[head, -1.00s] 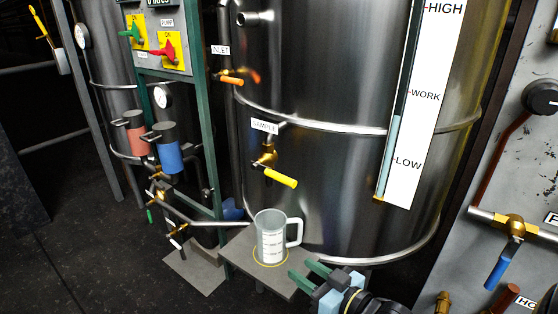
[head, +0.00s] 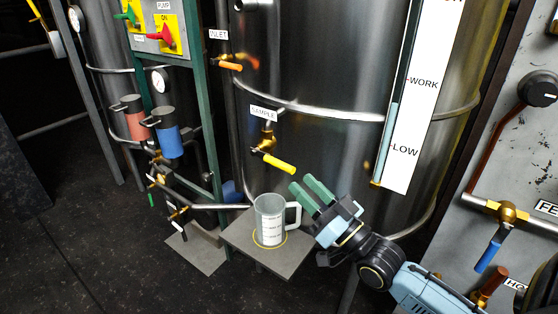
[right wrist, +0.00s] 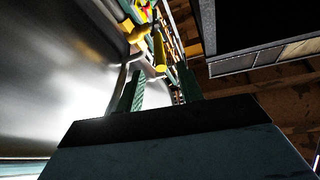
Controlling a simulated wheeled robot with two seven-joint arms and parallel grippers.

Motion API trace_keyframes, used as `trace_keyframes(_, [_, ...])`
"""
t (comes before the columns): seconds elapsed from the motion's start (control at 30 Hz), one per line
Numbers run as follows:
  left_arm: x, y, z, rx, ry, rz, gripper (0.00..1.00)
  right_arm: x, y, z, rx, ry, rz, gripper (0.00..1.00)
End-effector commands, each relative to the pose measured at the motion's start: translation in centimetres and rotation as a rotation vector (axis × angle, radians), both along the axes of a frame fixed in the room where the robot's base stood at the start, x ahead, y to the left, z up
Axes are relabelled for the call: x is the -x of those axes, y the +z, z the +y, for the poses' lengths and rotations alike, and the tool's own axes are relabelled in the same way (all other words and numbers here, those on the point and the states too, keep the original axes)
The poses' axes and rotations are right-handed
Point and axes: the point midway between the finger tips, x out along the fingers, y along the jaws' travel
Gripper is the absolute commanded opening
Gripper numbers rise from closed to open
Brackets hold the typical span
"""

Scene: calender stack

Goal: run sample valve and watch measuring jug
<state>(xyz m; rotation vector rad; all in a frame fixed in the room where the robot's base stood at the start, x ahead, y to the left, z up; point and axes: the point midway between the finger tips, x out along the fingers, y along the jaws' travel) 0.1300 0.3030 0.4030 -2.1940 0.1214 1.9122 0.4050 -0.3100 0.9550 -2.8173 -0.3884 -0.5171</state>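The sample valve (head: 268,146) is a brass tap with a yellow lever (head: 281,164) under the SAMPLE label. Its lever slants down to the right across the tank front. The measuring jug (head: 268,221) stands upright below it, clear with white markings and a handle on the right. I see no clear liquid level in it. My right gripper (head: 299,183) is open and empty, its green fingers just below and right of the lever tip, apart from it. In the right wrist view the fingers (right wrist: 162,77) are spread, with the yellow lever (right wrist: 159,48) beyond them. My left gripper is out of view.
The jug sits in a yellow ring on a grey stand (head: 285,262). The steel tank (head: 330,60) fills the background, with a HIGH/WORK/LOW level gauge (head: 415,110). A pipe panel (head: 510,130) stands at the right.

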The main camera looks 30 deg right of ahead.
Motion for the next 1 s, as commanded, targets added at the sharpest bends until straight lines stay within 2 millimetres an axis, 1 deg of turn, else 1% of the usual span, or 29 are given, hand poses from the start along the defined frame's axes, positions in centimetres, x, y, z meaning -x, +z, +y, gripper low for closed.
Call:
trace_keyframes(0.03, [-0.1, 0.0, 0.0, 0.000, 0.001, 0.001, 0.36, -0.9, 0.5, 0.2, -0.002, 0.000, -0.006, 0.37])
trace_keyframes(0.3, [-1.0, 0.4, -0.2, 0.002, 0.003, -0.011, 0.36, -5.0, 2.1, 1.2, -0.001, 0.001, -0.003, 0.37])
trace_keyframes(0.5, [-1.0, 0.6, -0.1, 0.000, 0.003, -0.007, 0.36, -7.1, 2.9, 1.7, -0.001, 0.000, -0.001, 0.37])
trace_keyframes(0.7, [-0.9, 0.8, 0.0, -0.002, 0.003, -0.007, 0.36, -7.9, 3.3, 1.9, 0.001, 0.001, 0.001, 0.37])
trace_keyframes(0.93, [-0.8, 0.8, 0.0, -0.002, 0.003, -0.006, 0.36, -7.9, 3.3, 1.9, 0.001, 0.000, 0.002, 0.37])
trace_keyframes(0.97, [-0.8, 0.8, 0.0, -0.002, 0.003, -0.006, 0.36, -7.9, 3.3, 1.9, 0.001, 0.000, 0.002, 0.36])
trace_keyframes(1.0, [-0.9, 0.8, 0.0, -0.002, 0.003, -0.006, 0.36, -7.9, 3.3, 1.9, 0.001, 0.000, 0.002, 0.30])
